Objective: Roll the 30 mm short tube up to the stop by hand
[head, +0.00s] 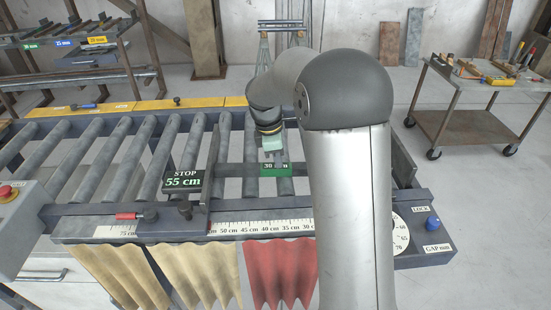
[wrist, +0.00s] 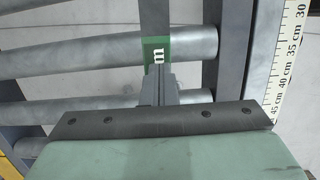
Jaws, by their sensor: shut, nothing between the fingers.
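The short tube (head: 240,170) is a dark grey bar lying across the rollers, with a green label (head: 275,169) reading 30 and partly covered. Its left end is close to the dark stop plate (head: 212,165) beside the "STOP 55 cm" sign (head: 187,181); I cannot tell whether they touch. My gripper (head: 272,158) is low over the tube at the label. In the wrist view my gripper (wrist: 166,72) is shut and empty, its fingertips at the green label (wrist: 156,50). Contact with the tube is unclear. My arm hides the tube's right end in the head view.
A scale (head: 260,227) runs along the conveyor's front edge, above hanging yellow and red curtains (head: 280,270). A red handle (head: 127,216) and a blue LOCK knob (head: 432,223) sit at the front. A tool cart (head: 480,95) stands back right. Rollers left of the stop are bare.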

